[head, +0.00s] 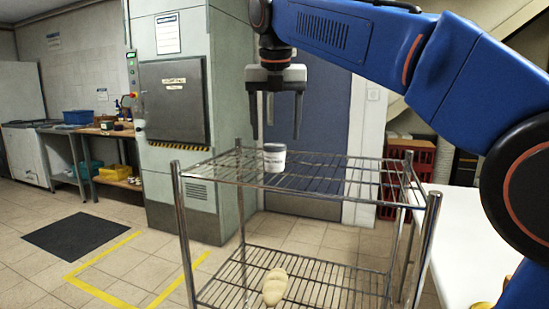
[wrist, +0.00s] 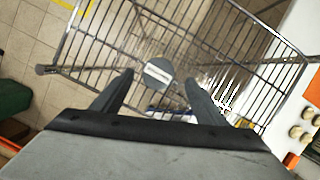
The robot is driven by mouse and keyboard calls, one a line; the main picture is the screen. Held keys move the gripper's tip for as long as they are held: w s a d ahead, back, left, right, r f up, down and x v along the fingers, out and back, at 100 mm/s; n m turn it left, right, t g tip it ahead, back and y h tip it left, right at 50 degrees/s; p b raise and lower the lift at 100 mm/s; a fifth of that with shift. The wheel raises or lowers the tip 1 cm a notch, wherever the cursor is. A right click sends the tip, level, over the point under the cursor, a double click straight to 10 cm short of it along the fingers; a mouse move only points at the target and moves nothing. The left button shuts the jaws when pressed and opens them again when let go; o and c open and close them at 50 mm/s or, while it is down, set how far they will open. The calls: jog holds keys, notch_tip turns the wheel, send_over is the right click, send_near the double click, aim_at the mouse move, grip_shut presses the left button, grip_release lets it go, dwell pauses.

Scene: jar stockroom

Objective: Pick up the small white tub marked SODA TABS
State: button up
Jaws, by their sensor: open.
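A small white tub (head: 274,162) with a grey lid and dark print stands upright on the top wire shelf of a metal rack (head: 320,180). The print is too small to read with certainty. My gripper (head: 282,132) points down above the tub, its two fingers open and empty. In the wrist view the tub's round grey lid (wrist: 158,72), with a pale stripe across it, shows just beyond and between the fingertips of my gripper (wrist: 158,80). The tub's side is mostly hidden there. I see no contact between fingers and tub.
The rack's corner posts (head: 185,235) rise above the shelf. A tan, lobed object (head: 275,287) lies on the lower shelf. A white table (head: 470,240) is at the right. The rest of the top shelf looks clear.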

aim_at(274, 145)
jog(key=shift+x, duration=2.65)
jog(key=shift+a, duration=0.15)
jog(key=c, duration=1.4)
